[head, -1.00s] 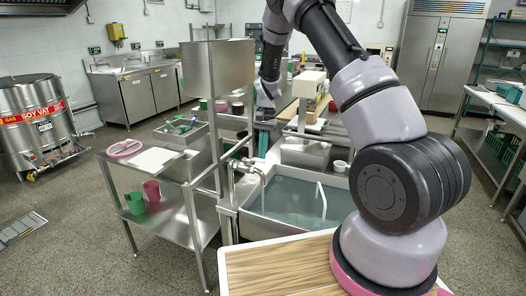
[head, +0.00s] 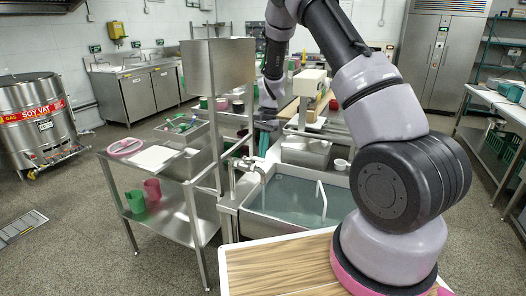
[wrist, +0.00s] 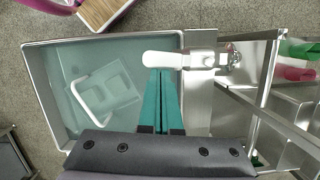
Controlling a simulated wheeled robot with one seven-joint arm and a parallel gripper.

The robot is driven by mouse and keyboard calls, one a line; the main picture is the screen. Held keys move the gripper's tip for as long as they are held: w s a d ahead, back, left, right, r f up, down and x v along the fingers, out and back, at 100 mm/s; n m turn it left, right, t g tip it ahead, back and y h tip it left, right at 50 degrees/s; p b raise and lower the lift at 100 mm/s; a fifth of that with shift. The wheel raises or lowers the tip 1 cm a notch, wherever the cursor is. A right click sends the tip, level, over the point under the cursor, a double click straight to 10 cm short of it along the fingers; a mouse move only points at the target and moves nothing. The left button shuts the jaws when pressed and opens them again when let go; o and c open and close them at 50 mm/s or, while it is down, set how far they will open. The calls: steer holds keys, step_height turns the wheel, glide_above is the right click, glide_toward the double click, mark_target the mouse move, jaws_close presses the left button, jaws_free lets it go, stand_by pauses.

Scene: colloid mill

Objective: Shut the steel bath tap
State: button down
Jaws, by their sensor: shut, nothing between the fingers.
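The steel bath tap (head: 248,168) stands on the left rim of the water-filled bath (head: 228,203), its spout bent down over the water. In the wrist view the tap's body (wrist: 200,60) sits at the bath's edge, and a pale elongated part (wrist: 163,58) reaches out over the water. I cannot tell whether water runs from it. My gripper (head: 262,153) points down behind the tap. In the wrist view its teal fingers (wrist: 161,72) are together and empty, with their tips at the pale part's near side. I cannot tell whether they touch it.
A white bent handle (wrist: 88,97) stands in the bath. Steel uprights (wrist: 275,120) rise close to my gripper's right in the wrist view.

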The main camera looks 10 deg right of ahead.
steer(key=s+m, duration=0.1)
steer(key=m, duration=0.1)
steer(key=s+a+m, duration=0.1)
steer(key=m, duration=0.1)
steer(key=shift+s+a+t+y, duration=0.15)
steer(key=shift+t+y, duration=0.15)
steer(key=shift+t, duration=0.1)
steer(key=s+a+m+t, duration=0.2)
steer(key=a+m, duration=0.4)
steer(key=m, duration=0.4)
steer(key=shift+m+t, duration=0.3)
steer(key=shift+m, duration=0.1)
steer(key=shift+a, duration=0.25)
